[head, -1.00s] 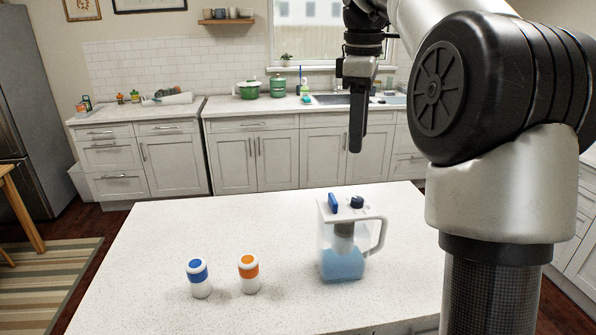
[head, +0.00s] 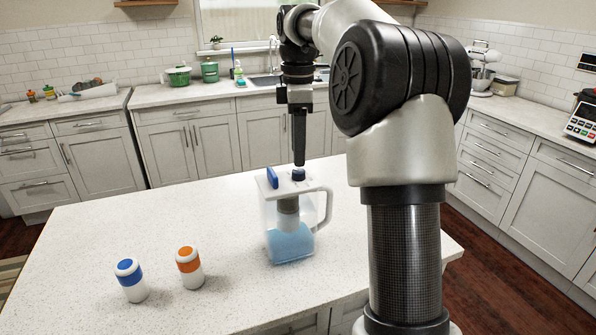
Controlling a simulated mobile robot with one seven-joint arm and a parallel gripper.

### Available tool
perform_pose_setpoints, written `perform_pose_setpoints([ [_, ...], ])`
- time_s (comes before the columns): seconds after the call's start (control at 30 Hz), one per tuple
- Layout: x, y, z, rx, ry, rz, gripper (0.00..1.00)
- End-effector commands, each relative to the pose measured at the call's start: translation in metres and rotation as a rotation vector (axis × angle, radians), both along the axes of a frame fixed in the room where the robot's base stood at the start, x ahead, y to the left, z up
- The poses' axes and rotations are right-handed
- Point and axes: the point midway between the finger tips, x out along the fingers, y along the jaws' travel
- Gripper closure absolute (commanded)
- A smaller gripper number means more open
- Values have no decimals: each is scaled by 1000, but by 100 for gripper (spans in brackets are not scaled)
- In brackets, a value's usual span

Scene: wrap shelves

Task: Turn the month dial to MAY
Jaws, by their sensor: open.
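A clear pitcher (head: 290,225) with a white lid and handle holds blue liquid and stands on the white island. On its lid are an upright blue tab (head: 272,178) at the left and a round dark blue dial (head: 298,175) at the right. The dial's month markings are too small to read. My gripper (head: 299,162) points straight down just above the dial, its fingers seen edge-on and overlapping. It is open, with nothing seen between the fingers. I cannot tell whether the fingertips touch the dial.
A white bottle with a blue band (head: 131,281) and one with an orange band (head: 189,268) stand left of the pitcher on the island (head: 100,235). Counters with pots lie behind. The island around the pitcher is mostly clear.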

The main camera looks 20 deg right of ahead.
Motion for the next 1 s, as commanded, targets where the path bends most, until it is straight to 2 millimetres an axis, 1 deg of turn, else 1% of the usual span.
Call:
perform_pose_setpoints([
  [0.03,-1,0,-12,1,3,0,55],
  [0.1,-1,1,-23,1,2,0,55],
  [0.2,0,1,-35,1,2,0,55],
  [0.3,0,1,-43,0,0,0,55],
  [0.43,0,0,-47,0,0,0,55],
  [0.67,0,0,-47,0,-1,0,55],
  [0.9,0,0,-47,0,0,0,96],
  [1.0,0,0,-47,0,0,-1,97],
])
